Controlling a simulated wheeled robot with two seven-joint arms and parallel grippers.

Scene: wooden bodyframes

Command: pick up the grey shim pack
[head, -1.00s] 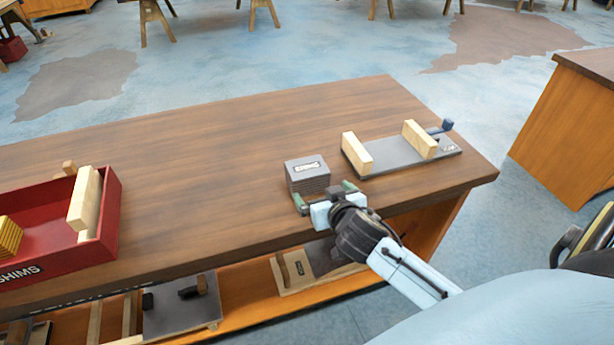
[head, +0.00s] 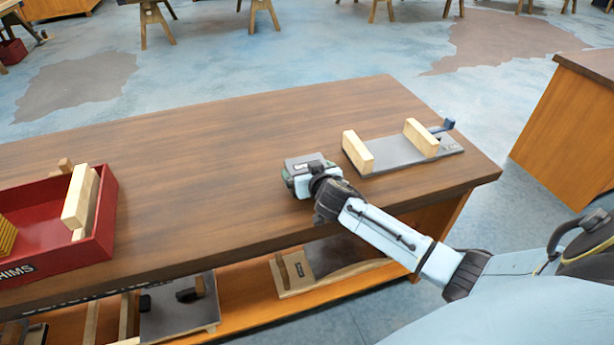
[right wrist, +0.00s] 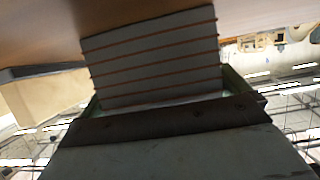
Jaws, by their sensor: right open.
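The grey shim pack (head: 303,161) sits on the wooden workbench (head: 220,160), right of its middle and near the front edge. It is a block of stacked grey layers with a dark label on top. My right gripper (head: 300,178) is at its near side and hides most of the pack's lower part. In the right wrist view the pack (right wrist: 152,58) shows its layered side, with thin reddish lines, between the open fingers of the gripper (right wrist: 165,95). I cannot tell whether the fingers touch it. My left gripper is not in view.
A red shims box (head: 103,215) stands at the left. The bench between them is clear. Boards lie on the shelf below.

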